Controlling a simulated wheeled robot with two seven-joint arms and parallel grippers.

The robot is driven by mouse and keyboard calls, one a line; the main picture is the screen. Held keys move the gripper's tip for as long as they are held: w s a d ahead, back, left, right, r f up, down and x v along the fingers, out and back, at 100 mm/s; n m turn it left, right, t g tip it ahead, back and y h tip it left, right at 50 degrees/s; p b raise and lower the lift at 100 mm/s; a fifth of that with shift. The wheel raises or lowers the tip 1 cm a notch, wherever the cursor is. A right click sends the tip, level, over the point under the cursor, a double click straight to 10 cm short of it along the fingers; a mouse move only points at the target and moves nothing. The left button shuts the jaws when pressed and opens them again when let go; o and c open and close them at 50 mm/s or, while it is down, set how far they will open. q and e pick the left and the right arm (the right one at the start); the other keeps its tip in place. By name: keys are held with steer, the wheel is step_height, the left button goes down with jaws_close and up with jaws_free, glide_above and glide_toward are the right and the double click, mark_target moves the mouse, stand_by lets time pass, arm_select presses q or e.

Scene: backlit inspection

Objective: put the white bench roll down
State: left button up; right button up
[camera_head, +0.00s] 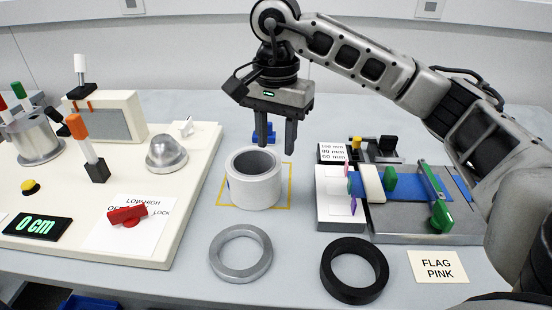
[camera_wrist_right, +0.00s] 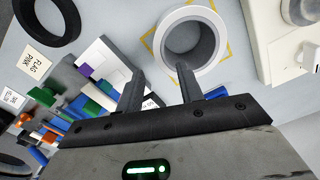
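The white bench roll (camera_head: 255,188) stands upright on the grey table, inside a yellow square outline (camera_head: 287,190). Its open top faces up. It also shows in the wrist view (camera_wrist_right: 208,73). My right gripper (camera_head: 276,149) points down, above and just behind the roll in the head view. Its two fingers are apart, with nothing between them. In the wrist view the fingers (camera_wrist_right: 157,72) are also spread, and one fingertip overlaps the roll's near rim in the picture; I cannot tell whether they touch. My left gripper is not in view.
A silver ring (camera_head: 225,268) and a black ring (camera_head: 340,285) lie in front. A cream panel (camera_head: 190,165) with levers, a dome and a red knob is at left. A grey fixture (camera_head: 400,230) with blue strip and green clamps is at right, near a "FLAG PINK" card (camera_head: 438,266).

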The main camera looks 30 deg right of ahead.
step_height(320, 180, up, 5)
steer(key=shift+r+p, duration=0.2)
steer(key=shift+p, duration=0.2)
steer(key=shift+f, duration=0.1)
